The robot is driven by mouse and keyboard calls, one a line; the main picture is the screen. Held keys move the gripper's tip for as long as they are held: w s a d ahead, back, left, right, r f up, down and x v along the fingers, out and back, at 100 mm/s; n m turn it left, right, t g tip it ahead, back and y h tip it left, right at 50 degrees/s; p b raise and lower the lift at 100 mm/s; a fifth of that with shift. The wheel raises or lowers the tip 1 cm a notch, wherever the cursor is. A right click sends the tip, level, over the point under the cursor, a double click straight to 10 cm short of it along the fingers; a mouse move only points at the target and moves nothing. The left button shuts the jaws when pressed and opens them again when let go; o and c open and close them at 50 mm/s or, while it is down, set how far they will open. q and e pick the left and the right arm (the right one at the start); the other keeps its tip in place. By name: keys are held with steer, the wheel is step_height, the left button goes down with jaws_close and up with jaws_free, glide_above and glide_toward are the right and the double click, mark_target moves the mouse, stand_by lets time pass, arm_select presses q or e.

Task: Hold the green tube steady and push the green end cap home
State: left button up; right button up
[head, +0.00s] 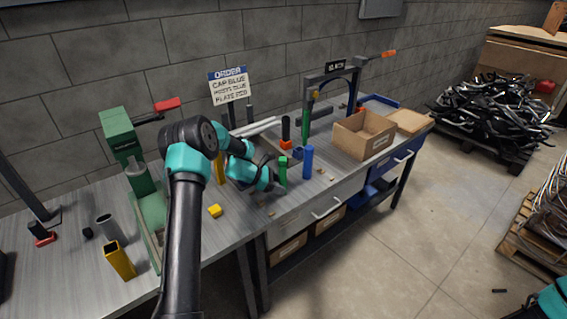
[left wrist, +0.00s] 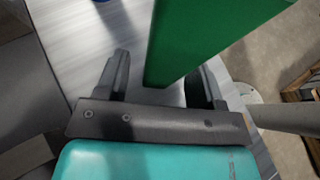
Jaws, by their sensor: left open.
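The green tube (head: 283,172) stands upright near the front edge of the workbench, just left of a blue tube. My left gripper (head: 277,186) is at the green tube, low on its side. In the left wrist view the gripper (left wrist: 162,80) has its two fingers apart, with the green tube (left wrist: 195,35) showing large between and above them. I cannot tell whether the fingers touch it. A green end cap cannot be told apart from the tube's top in the head view. My right gripper is not in view; only part of my right arm shows at the lower right.
The blue tube (head: 308,162) stands close on the right. A yellow block (head: 215,211) lies on the bench to the left. The bench front between has free room.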

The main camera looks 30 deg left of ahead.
arm_select(q)
steer(key=v, duration=0.6)
steer(key=shift+s+a+r, duration=0.2)
steer(key=shift+s+a, duration=0.05)
